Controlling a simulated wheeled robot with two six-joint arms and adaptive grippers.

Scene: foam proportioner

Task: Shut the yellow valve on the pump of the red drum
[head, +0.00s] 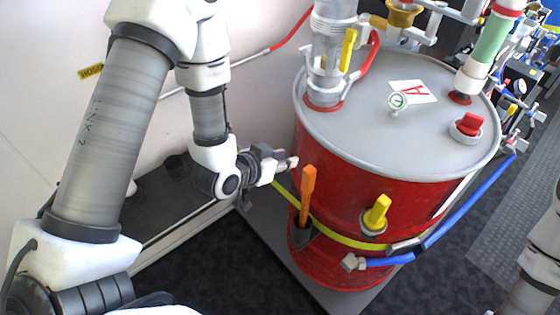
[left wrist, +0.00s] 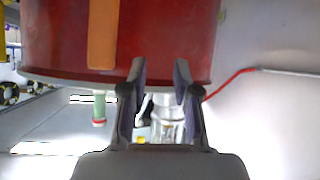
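The red drum (head: 345,185) with a grey lid stands right of my left gripper; its red side fills the top of the left wrist view (left wrist: 170,35). The clear-and-grey pump (head: 326,85) rises from the back left of the lid. The yellow valve handle (head: 348,50) stands nearly upright on the pump's right side. The pump (left wrist: 168,118) also shows between my fingers in the left wrist view, partly hidden by the gripper. My left gripper (head: 287,163) is beside the drum's left side, below the rim, fingers apart and empty. My right gripper is out of view.
An orange handle (head: 307,190) and a yellow knob (head: 377,212) stick out from the drum's front. A red hose (head: 369,60) runs by the pump. A pale wall (head: 262,100) is behind my left arm.

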